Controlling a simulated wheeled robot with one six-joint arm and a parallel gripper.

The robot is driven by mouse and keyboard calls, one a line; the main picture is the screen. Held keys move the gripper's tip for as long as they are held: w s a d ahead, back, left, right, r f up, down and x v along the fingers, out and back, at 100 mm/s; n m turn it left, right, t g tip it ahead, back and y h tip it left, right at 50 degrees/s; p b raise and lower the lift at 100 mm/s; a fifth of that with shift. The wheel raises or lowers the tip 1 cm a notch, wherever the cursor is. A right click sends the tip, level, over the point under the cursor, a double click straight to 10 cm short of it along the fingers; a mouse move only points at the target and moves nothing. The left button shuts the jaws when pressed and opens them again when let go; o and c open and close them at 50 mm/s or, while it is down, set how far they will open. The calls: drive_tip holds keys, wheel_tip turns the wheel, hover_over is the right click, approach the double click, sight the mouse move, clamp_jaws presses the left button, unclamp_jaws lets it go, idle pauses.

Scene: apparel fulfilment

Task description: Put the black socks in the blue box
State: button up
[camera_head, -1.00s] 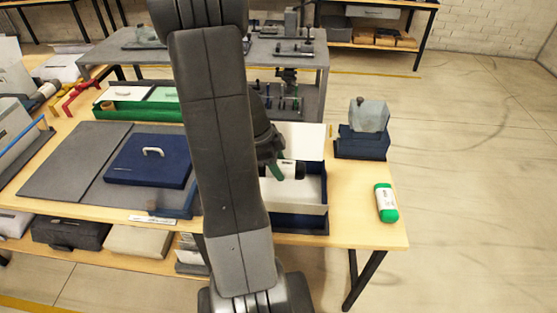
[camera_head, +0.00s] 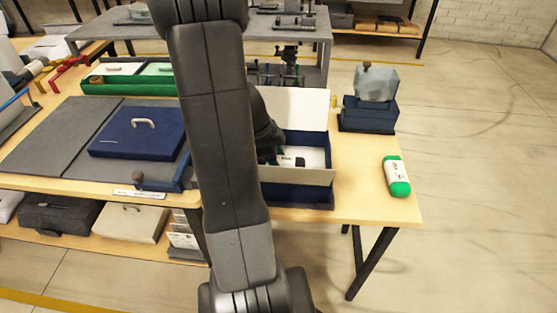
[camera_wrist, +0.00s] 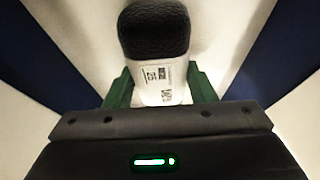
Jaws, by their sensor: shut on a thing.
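The black socks (camera_wrist: 155,32), a roll with a white printed band, are between the green fingers of my gripper (camera_wrist: 160,78) in the wrist view. My gripper is shut on the white band. The blue box (camera_head: 297,193) stands open on the table, with a pale inside and pale flaps. My gripper (camera_head: 274,158) is down inside the box, partly hidden by my arm in the head view. The white walls and blue sides of the box surround the socks in the wrist view. I cannot tell whether the socks touch the bottom.
A green-and-white roll (camera_head: 397,176) lies at the table's right edge. A grey lump sits on a dark blue block (camera_head: 368,115) behind it. A flat dark blue case with a handle (camera_head: 140,138) lies on a grey mat (camera_head: 55,135) at left. A green tray (camera_head: 125,87) stands behind.

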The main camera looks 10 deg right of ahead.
idle(0.3)
drive_tip(key=o, duration=1.6)
drive_tip(key=shift+r, duration=0.15)
drive_tip(key=shift+r+p, duration=1.8)
drive_tip(key=shift+r, duration=1.65)
wheel_tip(320, 180, down, 7)
drive_tip(key=b, duration=0.3)
drive_tip(key=shift+b, duration=0.35)
wheel_tip(320, 180, up, 2)
drive_tip(key=shift+p, duration=1.25)
